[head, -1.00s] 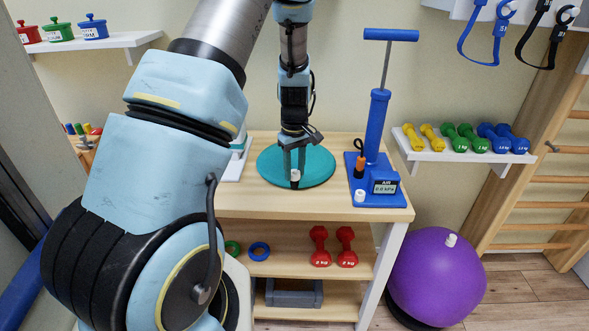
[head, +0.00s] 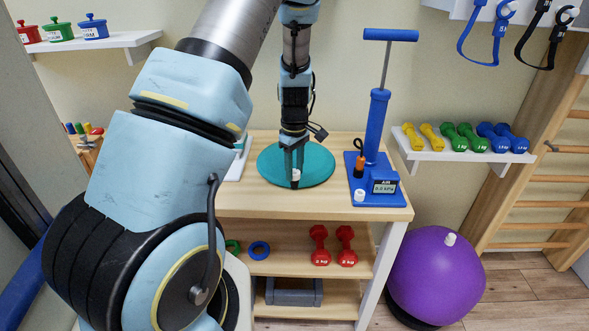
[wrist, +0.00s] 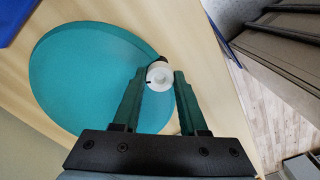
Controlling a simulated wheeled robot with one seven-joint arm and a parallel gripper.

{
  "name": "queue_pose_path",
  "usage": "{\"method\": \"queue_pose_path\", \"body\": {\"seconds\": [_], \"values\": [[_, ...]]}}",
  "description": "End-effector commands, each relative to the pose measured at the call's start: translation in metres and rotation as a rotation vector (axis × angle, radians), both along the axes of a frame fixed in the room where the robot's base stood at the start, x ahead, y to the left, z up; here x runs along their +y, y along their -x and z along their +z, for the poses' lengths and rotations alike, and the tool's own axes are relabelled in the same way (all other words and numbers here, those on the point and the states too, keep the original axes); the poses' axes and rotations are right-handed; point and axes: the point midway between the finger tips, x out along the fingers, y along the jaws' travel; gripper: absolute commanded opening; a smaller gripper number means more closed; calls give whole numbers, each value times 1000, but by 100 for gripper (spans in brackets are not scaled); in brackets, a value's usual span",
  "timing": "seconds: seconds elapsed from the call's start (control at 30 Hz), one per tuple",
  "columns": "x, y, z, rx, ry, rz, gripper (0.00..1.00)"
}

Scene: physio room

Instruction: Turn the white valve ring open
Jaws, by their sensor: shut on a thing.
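The white valve ring (wrist: 159,75) sits at the edge of a round teal cushion (wrist: 95,75), with a small dark mark on its rim. In the head view the ring (head: 296,174) shows at the cushion's front edge (head: 320,172), with a dark stem below it. My gripper (wrist: 160,75) points down from above and is shut on the ring, one finger on each side. In the head view my gripper (head: 295,170) shows its fingers nearly in line, so the ring is partly hidden there.
The cushion lies on a wooden table (head: 385,214). A blue pump (head: 376,135) with a display stands right of it. A purple ball (head: 436,275) is on the floor at the right. Red dumbbells (head: 320,245) lie on the shelf below.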

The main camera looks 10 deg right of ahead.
Motion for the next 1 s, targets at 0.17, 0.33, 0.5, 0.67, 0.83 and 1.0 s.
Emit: {"method": "queue_pose_path", "body": {"seconds": [0.17,0.33,0.5,0.67,0.83,1.0], "values": [[0,0,0,-1,1,-1,54],[0,0,0,0,0,-1,54],[-1,-1,9,-3,2,-3,54],[-1,-1,35,-5,3,-2,54],[-1,-1,69,-5,3,-1,54],[-1,-1,95,-3,2,-2,54]]}}
